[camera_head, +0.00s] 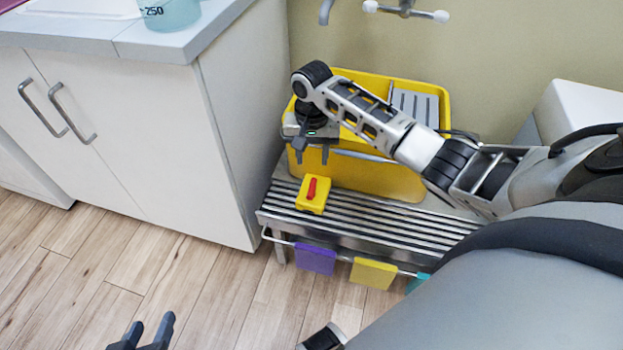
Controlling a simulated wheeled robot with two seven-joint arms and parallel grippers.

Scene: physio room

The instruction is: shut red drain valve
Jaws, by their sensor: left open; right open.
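The red drain valve (312,188) shows as a red lever on a small yellow block (311,204), which sits on the slatted metal bench (375,220) near its left end. The lever points roughly away from me, along the block. My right gripper (312,158) comes in from the right, points down and is open and empty. In the picture it is just above the lever, in front of the yellow tub; I see no contact with the valve. My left gripper (146,335) is open and empty at the bottom edge, over the floor, far from the valve.
A yellow tub (372,175) with a grey slatted insert stands behind the block. Purple (315,258) and yellow (373,273) cloths hang on the bench's front rail. A white cabinet (165,130) stands close on the left. The wooden floor (60,270) in front is clear.

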